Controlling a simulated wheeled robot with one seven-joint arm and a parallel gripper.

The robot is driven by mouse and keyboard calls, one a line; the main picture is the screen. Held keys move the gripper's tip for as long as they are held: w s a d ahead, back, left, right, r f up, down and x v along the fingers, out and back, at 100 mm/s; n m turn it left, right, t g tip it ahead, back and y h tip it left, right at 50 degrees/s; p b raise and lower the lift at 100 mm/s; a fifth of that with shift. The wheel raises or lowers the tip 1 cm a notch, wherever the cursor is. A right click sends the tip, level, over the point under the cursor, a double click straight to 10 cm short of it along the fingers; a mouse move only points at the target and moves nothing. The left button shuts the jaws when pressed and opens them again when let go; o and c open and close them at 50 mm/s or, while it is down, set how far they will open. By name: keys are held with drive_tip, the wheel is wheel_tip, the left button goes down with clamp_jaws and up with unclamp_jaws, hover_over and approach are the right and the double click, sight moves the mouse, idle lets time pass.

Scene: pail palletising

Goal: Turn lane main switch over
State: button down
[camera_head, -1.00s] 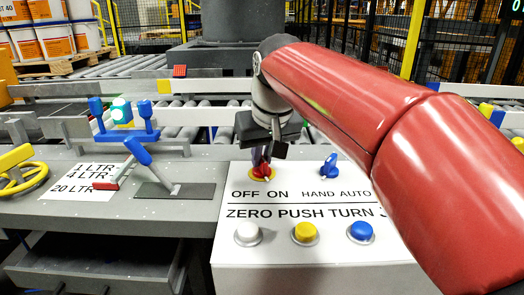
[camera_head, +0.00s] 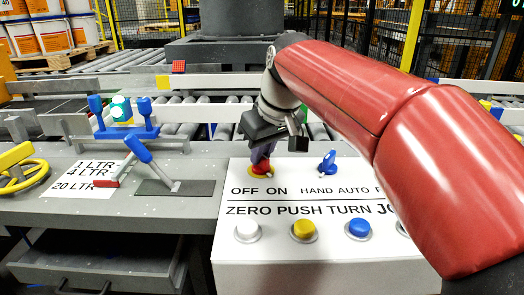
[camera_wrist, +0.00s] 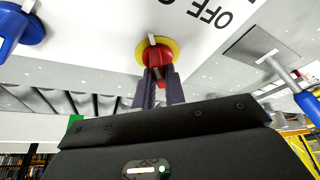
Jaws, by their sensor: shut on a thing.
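The main switch is a red knob (camera_head: 261,170) on a yellow round plate, above the OFF ON label on the white control panel (camera_head: 330,275). In the wrist view the red knob (camera_wrist: 156,54) shows a pale mark on its top. My gripper (camera_head: 262,158) comes down on the knob from above. In the wrist view its two dark fingers (camera_wrist: 158,84) are shut on the red knob, one on each side. The fingers hide part of the knob, so its exact setting is hard to tell.
A blue HAND AUTO knob (camera_head: 327,163) stands to the right. White (camera_head: 247,230), yellow (camera_head: 304,229) and blue (camera_head: 359,228) buttons line the panel's lower part. A blue-handled lever (camera_head: 138,150) and yellow handwheel (camera_head: 22,170) are on the left. A roller conveyor runs behind.

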sight(271, 175)
drive_tip(key=c, duration=1.5)
unclamp_jaws()
drive_tip(key=shift+o, duration=0.2)
drive_tip(key=p+v, duration=0.1)
drive_tip(key=v, duration=0.6)
drive_tip(key=shift+r, duration=0.4)
drive_tip(key=shift+s+d, duration=0.1)
drive_tip(key=shift+s, duration=0.05)
